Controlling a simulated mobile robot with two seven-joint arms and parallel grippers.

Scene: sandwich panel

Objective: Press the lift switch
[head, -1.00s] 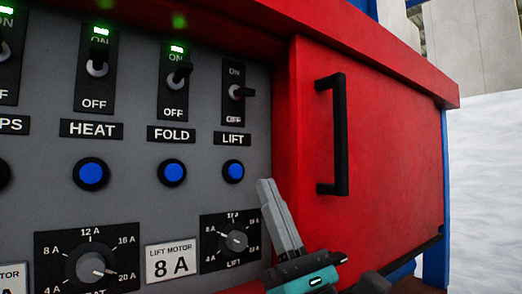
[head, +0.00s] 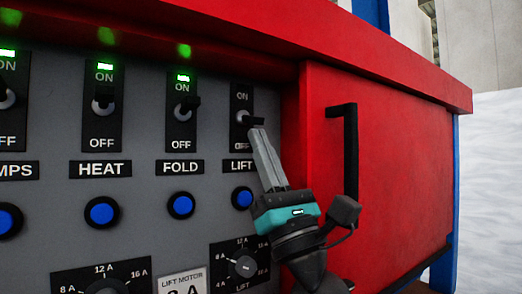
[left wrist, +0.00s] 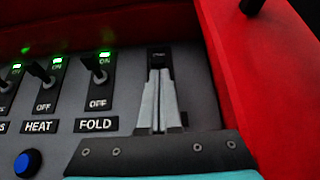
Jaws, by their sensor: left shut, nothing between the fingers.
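The lift switch (head: 243,117) is a black plate marked ON and OFF above the LIFT label. Its lever sticks out near the OFF mark, and no green light shows above it. My left gripper (head: 257,131) is shut and empty, pointing up with its tips just below the lever. I cannot tell if they touch. In the left wrist view the shut left gripper (left wrist: 159,72) covers most of the switch, and only the top of the switch plate (left wrist: 158,53) shows. My right gripper is not in view.
The FOLD switch (head: 183,108) and HEAT switch (head: 103,106) stand to the left with green lights lit. Blue buttons (head: 181,205) and dials (head: 244,264) sit below. A red door (head: 400,170) with a black handle (head: 350,150) is close on the right.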

